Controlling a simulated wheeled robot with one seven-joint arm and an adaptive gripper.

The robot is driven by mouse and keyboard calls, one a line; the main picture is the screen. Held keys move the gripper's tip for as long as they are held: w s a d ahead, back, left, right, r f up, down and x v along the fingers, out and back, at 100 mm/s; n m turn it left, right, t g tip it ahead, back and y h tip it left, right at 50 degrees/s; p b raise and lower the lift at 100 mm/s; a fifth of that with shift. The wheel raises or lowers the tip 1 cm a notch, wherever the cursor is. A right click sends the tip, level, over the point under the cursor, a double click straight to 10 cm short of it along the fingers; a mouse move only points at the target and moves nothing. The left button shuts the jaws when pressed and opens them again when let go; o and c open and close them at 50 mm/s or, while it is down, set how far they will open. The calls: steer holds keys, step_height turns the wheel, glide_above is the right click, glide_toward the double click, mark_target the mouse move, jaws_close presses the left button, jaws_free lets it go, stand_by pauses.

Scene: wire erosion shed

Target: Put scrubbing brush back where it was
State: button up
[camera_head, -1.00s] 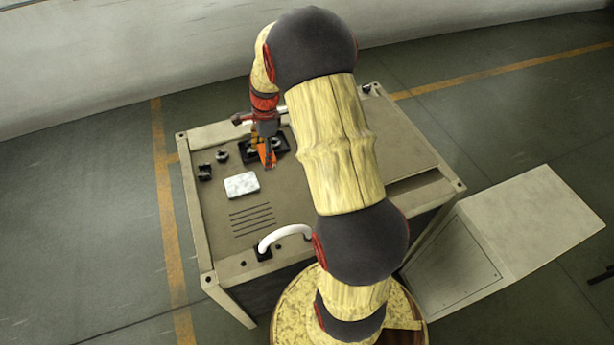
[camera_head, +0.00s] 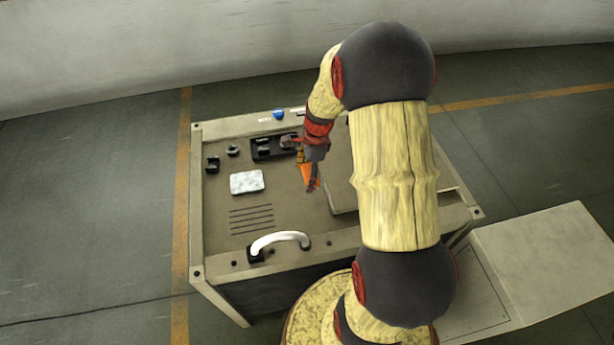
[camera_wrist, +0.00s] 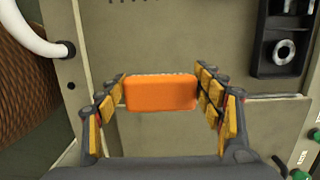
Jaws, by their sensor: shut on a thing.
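The scrubbing brush shows in the wrist view as an orange block (camera_wrist: 160,93) with a thin pale, rough edge along its far side. My gripper (camera_wrist: 161,86) is shut on it, one finger at each end. In the head view my gripper (camera_head: 311,184) hangs over the bench top (camera_head: 292,208), right of and nearer than the black tray (camera_head: 263,155), with some orange showing at the fingers. The brush looks raised above the bench; the exact gap cannot be told.
A pale block (camera_head: 246,182) lies left of my gripper. Small black fixtures (camera_head: 212,165) stand farther left. A white curved handle (camera_head: 281,238) rises at the front edge. A raised panel (camera_head: 342,190) lies to the right. Slots mark the bench front left.

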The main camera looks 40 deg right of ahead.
steer(key=w+d+f, duration=0.1)
steer(key=f, duration=0.1)
steer(key=w+d+f, duration=0.1)
steer(key=w+f, duration=0.1)
steer(key=w+d+f+b, duration=0.1)
steer(key=w+d+f, duration=0.1)
steer(key=shift+w+f, duration=0.1)
steer(key=shift+w, duration=0.05)
steer(key=shift+w+d+f, duration=0.1)
steer(key=shift+w+f, duration=0.15)
steer(key=shift+f, duration=1.6)
steer(key=shift+f+b, duration=0.2)
steer(key=shift+b, duration=0.15)
steer(key=o, duration=1.1)
